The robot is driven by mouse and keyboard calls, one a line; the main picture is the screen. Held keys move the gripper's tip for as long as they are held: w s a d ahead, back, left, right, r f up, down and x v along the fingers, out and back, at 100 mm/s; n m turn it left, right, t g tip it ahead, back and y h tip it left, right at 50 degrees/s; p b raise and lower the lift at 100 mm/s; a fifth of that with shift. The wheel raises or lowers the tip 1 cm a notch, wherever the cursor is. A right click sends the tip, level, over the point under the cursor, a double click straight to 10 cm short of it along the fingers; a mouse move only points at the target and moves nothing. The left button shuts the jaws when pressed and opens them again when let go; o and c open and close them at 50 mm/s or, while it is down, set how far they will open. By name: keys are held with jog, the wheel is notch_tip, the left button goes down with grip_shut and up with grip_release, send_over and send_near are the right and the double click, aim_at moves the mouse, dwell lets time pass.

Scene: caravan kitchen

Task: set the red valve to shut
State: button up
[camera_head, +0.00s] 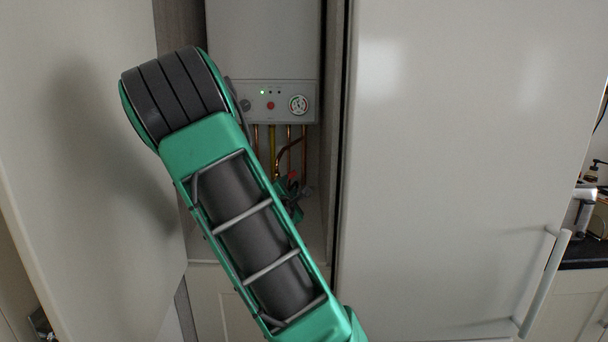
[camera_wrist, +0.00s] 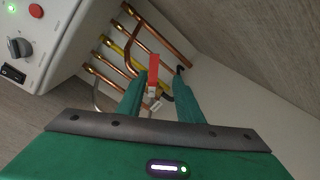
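The red valve (camera_wrist: 153,70) is a small flat red lever on the pipework under the boiler. In the wrist view it shows between the two green fingers of my gripper (camera_wrist: 160,80), closer to the left finger. The fingers are apart, with a clear gap to the right of the lever. I cannot tell whether the left finger touches it. A pale tag (camera_wrist: 155,104) hangs below the lever. In the head view only a bit of the red valve (camera_head: 292,176) shows above my gripper (camera_head: 290,203), and my arm hides much of the area.
The white boiler (camera_head: 270,98) with a lit green light, red button and gauge is above. Several copper pipes (camera_wrist: 158,36) and a yellow pipe (camera_wrist: 118,50) run close by. The cupboard door (camera_head: 90,150) stands at left, a large white door (camera_head: 450,170) at right.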

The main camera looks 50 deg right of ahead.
jog(key=w+d+n+t, duration=0.1)
jog(key=w+d, duration=0.6)
jog(key=d, duration=0.1)
jog(key=shift+w+d+r, duration=0.25)
jog(key=shift+d+r, duration=0.05)
jog(key=shift+r, duration=0.05)
grip_shut()
